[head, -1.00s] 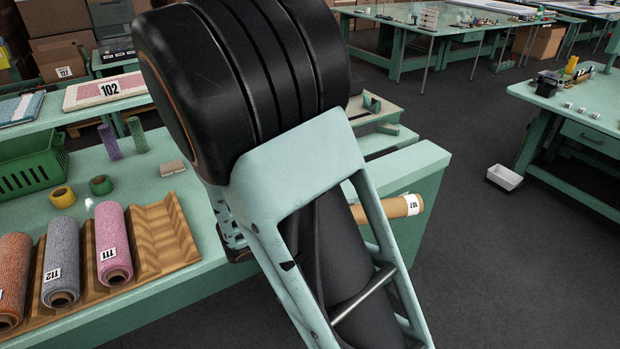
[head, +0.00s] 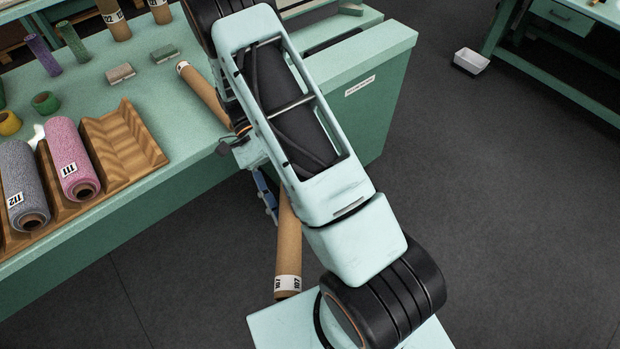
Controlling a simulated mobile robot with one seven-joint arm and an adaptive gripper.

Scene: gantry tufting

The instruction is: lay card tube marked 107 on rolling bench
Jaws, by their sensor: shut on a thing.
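The card tube marked 107 (head: 289,243) is brown, with a white label at its lower end. It hangs steeply in front of the green bench, clear of the bench top, with its upper end hidden behind my arm. My gripper (head: 268,192) is shut on the tube; its fingers are mostly hidden by the arm. The green bench (head: 225,150) spans the left and middle, with a small unreadable label on its end panel. I cannot tell whether it is the rolling bench.
Another card tube (head: 205,93) lies on the bench beside my arm. A wooden cradle (head: 128,140) holds yarn rolls marked 111 (head: 70,155) and 112 (head: 18,180). Card tubes (head: 113,20) stand at the back.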

